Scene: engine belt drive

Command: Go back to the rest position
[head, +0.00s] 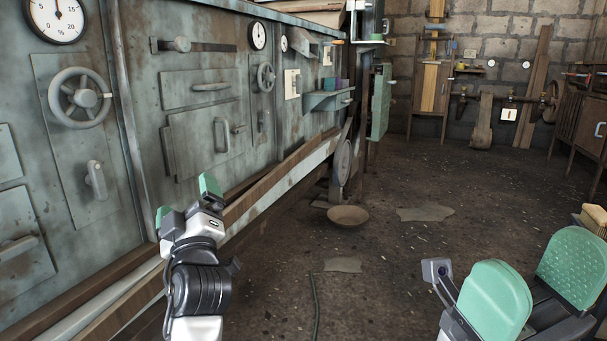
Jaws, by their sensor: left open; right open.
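My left gripper (187,202) is at the lower left, in front of the grey-green machine panel. Its two green-padded fingers are apart, with nothing between them. My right gripper (537,283) is large and close at the lower right corner. Its two green pads stand apart and it is empty. Both grippers are clear of any object I can make out. No belt is clearly seen in this view.
The rusty machine cabinet (200,134) with a handwheel (80,97), gauges and handles runs along the left. A shallow bowl (348,216) sits on the dark floor, with flat patches (425,213) nearby. The middle floor is mostly free.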

